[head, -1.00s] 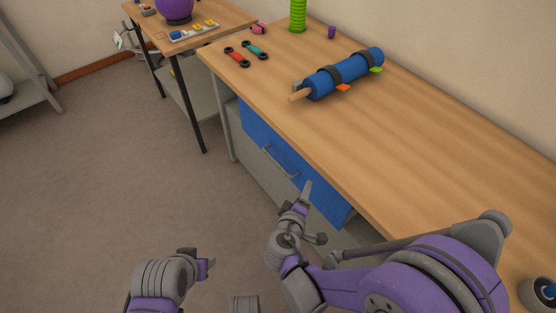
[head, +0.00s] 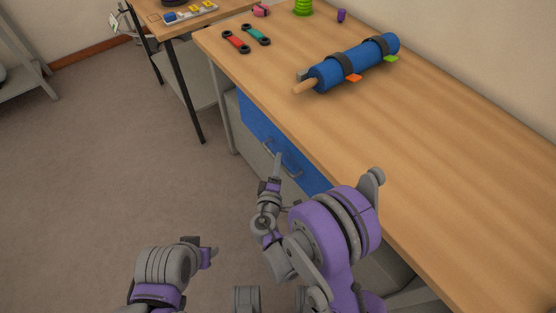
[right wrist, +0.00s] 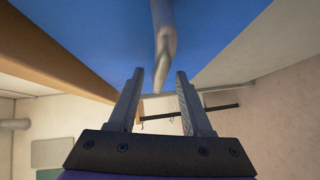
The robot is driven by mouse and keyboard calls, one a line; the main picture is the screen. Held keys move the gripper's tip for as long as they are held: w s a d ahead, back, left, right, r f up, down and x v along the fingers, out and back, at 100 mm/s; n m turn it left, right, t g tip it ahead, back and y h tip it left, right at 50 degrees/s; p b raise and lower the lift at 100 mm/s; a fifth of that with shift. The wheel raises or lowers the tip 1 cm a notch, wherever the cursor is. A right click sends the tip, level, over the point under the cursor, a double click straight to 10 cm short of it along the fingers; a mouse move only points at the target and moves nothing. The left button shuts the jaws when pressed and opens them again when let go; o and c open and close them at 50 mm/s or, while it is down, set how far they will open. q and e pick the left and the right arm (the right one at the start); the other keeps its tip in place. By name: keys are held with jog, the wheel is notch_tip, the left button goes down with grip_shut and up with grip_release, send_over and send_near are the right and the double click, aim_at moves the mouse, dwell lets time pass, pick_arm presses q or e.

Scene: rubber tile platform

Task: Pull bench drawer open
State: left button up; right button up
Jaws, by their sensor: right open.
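The bench drawer has a blue front (head: 258,122) under the wooden bench top and looks shut. Its grey bar handle (head: 267,145) runs along the front, partly covered by my right gripper (head: 277,162). In the right wrist view the handle (right wrist: 163,32) extends from the top down to the gap between the open fingers (right wrist: 160,78) of that gripper, against the blue drawer front (right wrist: 95,28). Contact cannot be told. My left gripper (head: 211,251) is low over the floor, away from the drawer; its jaw opening is unclear.
The bench top (head: 440,190) overhangs the drawer. A second table (head: 210,12) stands behind.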

jog(key=shift+w+d+f, duration=0.15)
jog(key=shift+w, duration=0.85)
jog(key=shift+c, duration=0.3)
grip_shut()
dwell(0.5)
